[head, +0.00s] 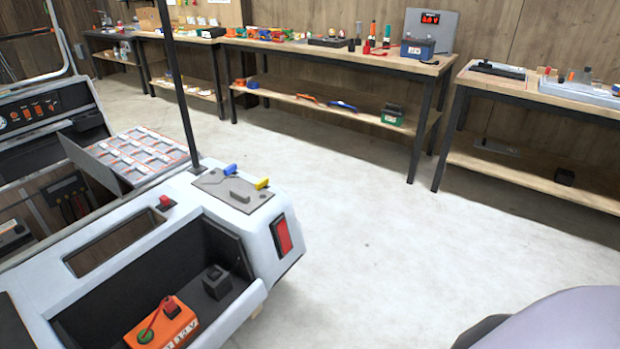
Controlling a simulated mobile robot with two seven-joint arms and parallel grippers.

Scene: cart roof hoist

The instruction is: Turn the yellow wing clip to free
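The yellow wing clip (262,183) sits on the right end of a grey plate (212,192) at the rear corner of the white cart (262,236). A blue wing clip (230,169) stands at the plate's far edge, to the left of the yellow one. A grey block (240,197) lies on the plate near them. The yellow clip is small here, and I cannot tell which setting it is turned to. Neither of my grippers shows in the head view.
A black post (178,85) rises beside the plate. An open bay (215,240) in the cart holds an orange box (163,325). Workbenches (330,52) with tools line the wall. The floor (370,235) right of the cart is clear.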

